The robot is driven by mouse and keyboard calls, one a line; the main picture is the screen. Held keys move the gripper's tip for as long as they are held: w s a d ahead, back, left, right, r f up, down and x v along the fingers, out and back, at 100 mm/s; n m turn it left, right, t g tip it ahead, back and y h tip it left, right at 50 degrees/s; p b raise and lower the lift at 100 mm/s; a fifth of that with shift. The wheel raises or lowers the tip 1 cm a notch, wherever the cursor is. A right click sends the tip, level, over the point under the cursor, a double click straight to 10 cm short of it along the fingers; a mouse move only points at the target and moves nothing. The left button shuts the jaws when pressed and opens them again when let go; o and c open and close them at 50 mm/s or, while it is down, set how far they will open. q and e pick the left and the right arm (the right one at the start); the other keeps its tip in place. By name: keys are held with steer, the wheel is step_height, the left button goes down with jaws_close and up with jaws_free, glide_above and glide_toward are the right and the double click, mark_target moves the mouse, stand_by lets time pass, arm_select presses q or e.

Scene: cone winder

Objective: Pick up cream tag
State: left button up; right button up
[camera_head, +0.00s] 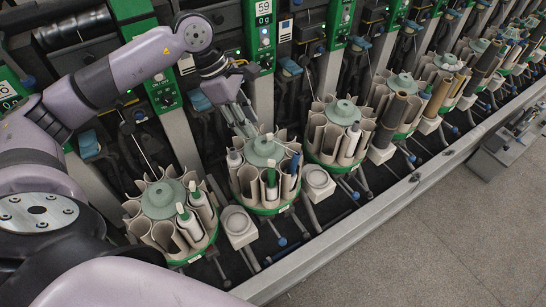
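My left arm comes in from the left, and its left gripper (236,84) is over the machine front, behind and above the second round bobbin magazine (264,153). No other thing can be surely told as the cream tag. My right gripper is not in view.
Round magazines with cream tubes stand in a row, including the nearest (161,199) and third (343,113). White blocks (240,227) sit between them. Green numbered panels (262,30) rise close behind the gripper. A metal rail (335,236) borders the free grey floor (430,240).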

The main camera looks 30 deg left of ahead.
arm_select(q)
steer(key=p+x, duration=0.1)
steer(key=x, duration=0.3)
steer(key=p, duration=0.2)
glide_above(272, 161)
steer(key=a, duration=0.2)
step_height(272, 161, down, 4)
steer(key=x, duration=0.1)
steer(key=p+x, duration=0.1)
steer(key=x, duration=0.1)
steer(key=p+x, duration=0.1)
steer(key=shift+s+f, duration=0.35)
steer(key=shift+f, duration=0.4)
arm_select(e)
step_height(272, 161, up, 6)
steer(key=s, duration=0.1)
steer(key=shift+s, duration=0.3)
arm_select(q)
steer(key=shift+c, duration=0.3)
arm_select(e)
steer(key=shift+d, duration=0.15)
arm_select(q)
steer(key=c, duration=0.7)
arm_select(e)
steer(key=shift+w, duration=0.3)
arm_select(q)
steer(key=shift+r, duration=0.1)
